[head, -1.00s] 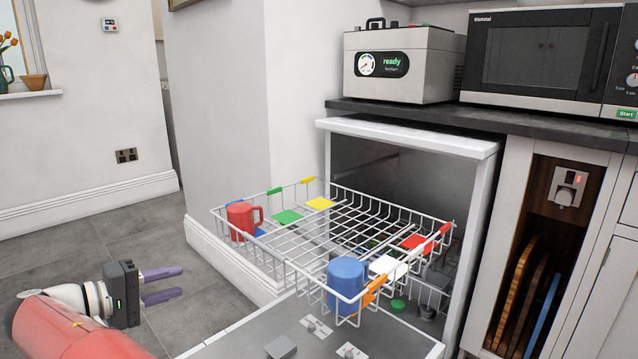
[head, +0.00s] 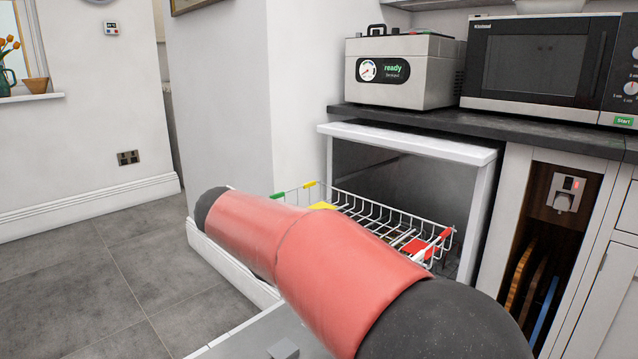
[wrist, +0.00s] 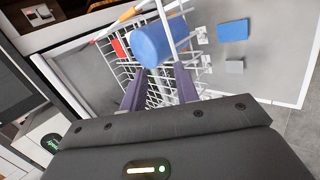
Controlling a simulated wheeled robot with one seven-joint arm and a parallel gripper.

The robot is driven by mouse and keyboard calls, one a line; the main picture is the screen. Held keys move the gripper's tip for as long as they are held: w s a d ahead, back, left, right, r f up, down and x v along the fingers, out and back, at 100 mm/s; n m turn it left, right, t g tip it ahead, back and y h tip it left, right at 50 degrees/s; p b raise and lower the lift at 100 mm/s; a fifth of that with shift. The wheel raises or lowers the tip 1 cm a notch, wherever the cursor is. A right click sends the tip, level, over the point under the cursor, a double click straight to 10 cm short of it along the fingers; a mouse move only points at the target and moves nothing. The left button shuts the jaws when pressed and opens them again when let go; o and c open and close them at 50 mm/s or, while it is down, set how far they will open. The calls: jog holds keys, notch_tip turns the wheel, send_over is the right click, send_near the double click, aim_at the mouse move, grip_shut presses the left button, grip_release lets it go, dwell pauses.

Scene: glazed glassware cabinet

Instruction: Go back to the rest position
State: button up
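My gripper (wrist: 158,82) shows in the wrist view with its two purple fingers apart and nothing held between them. It is out of sight in the head view, where my red arm crosses the middle. In the wrist view the white wire rack lies beyond the fingers, and a blue mug (wrist: 160,44) shows past the fingertips, apart from them as far as I can tell. In the head view the rack (head: 385,208) is partly hidden behind my arm, and the mugs are hidden there.
The open dishwasher (head: 400,140) stands under the dark worktop (head: 520,128). A grey appliance reading "ready" (head: 400,72) and a microwave (head: 535,60) stand on top. A niche with boards (head: 530,275) is at the right. The floor at the left is clear.

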jog(key=s+d+r+m+g+y, duration=0.1)
jog(key=s+d+m+y, duration=0.1)
jog(key=s+d, duration=0.5)
jog(key=s+d+f+m+y+p, duration=0.1)
jog(key=s+d+f+m+y, duration=0.1)
jog(key=s+d, duration=0.3)
jog(key=s+d+f+m+t+y+p, duration=0.1)
jog(key=s+d, duration=0.4)
jog(key=s, duration=0.6)
notch_tip(320, 180, down, 2)
jog(key=shift+s+d+f+m+t+y+p, duration=0.15)
jog(key=shift+s+m+t+y+p, duration=0.35)
jog(key=shift+m+y, duration=0.55)
